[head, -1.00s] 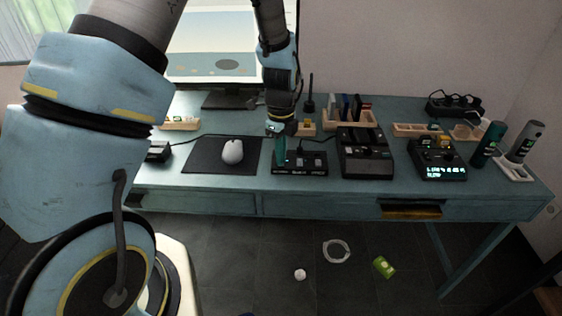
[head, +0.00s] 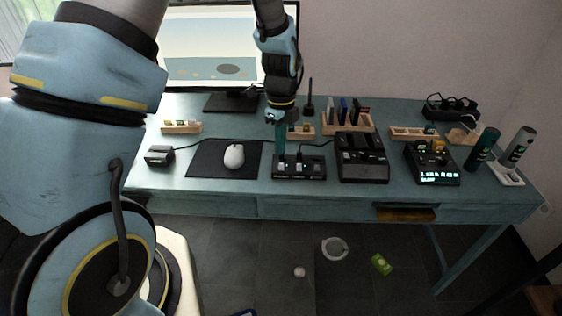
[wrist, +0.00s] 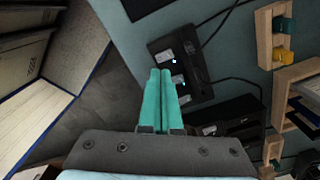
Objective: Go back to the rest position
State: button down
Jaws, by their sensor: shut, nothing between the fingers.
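My gripper (head: 280,150) hangs point-down over the desk, close to the black multi-port box (head: 299,167). Its teal fingers are together, with nothing between them. In the wrist view the shut fingers (wrist: 160,98) sit side by side near the middle. The black box (wrist: 180,63) with small lights lies just beyond and to the right of the fingertips. I cannot tell whether the fingertips touch it.
The teal desk (head: 230,202) holds a mouse (head: 234,156) on a dark mat, a monitor (head: 230,50) behind, a black charger (head: 362,158), a lit device (head: 432,163) and wooden trays. A cable coil (head: 334,249) and a green packet (head: 381,264) lie on the floor.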

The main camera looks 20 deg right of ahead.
jog(key=shift+r, duration=0.55)
jog(key=w+a+r+n, duration=0.1)
jog(key=a+r+n, duration=0.3)
jog(key=a+n, duration=0.25)
jog(key=w+a+r+n, duration=0.2)
jog(key=a+r+n, duration=0.1)
jog(key=a+n, duration=0.3)
jog(key=s+a+r+n, duration=0.2)
jog(key=s+a+n, duration=0.1)
jog(key=a+n, duration=0.4)
jog(key=s+a+r+n+t, duration=0.1)
jog(key=s+a+r+n, duration=0.2)
jog(key=a+n, duration=0.5)
jog(key=s+a, duration=0.1)
jog(key=a, duration=0.1)
jog(key=shift+a+r+t, duration=0.2)
jog(key=shift+a+t, duration=0.1)
jog(key=shift+a, duration=0.05)
